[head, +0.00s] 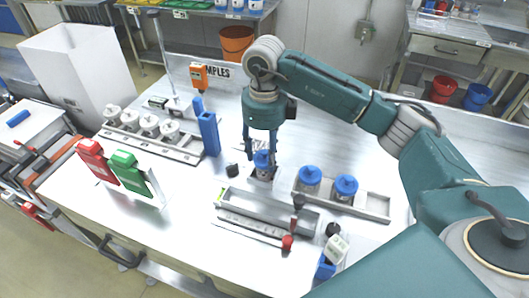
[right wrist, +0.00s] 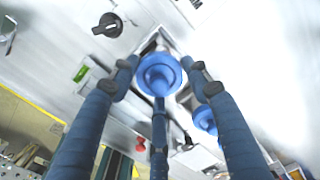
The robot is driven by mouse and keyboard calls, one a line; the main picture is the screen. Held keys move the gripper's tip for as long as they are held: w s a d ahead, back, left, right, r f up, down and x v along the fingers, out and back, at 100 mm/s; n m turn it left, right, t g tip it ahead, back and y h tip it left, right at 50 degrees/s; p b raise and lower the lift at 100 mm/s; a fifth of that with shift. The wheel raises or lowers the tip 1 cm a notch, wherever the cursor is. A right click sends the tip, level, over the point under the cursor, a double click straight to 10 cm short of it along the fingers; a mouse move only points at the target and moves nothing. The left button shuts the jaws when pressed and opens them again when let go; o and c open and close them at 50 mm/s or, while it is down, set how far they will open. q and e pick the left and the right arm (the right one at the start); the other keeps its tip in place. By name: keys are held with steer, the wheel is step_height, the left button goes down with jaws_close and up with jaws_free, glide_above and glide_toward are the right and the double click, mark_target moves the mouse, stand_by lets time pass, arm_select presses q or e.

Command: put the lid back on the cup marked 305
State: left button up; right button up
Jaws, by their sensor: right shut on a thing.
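My right gripper (head: 261,148) points down over the table and is shut on a blue lid (head: 262,159). In the right wrist view the lid (right wrist: 160,73) sits between the fingers of my right gripper (right wrist: 163,68). A small metal cup (head: 264,174) stands directly below the lid; I cannot tell whether the lid rests on it or hovers just above. No cup's number is readable. My left gripper is not in view.
The metal rack (head: 375,206) is right of the gripper. A long grey tray (head: 240,205) lies in front, with a red-knobbed tool (head: 288,242) at its end. A blue upright holder (head: 209,134) and a rack of white-capped pots (head: 170,130) stand left.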

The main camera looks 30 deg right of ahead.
steer(key=o, duration=1.3)
steer(key=shift+c, duration=0.2)
steer(key=shift+r, duration=0.15)
steer(key=shift+r+p, duration=2.1)
steer(key=shift+r, duration=1.3)
jaws_close()
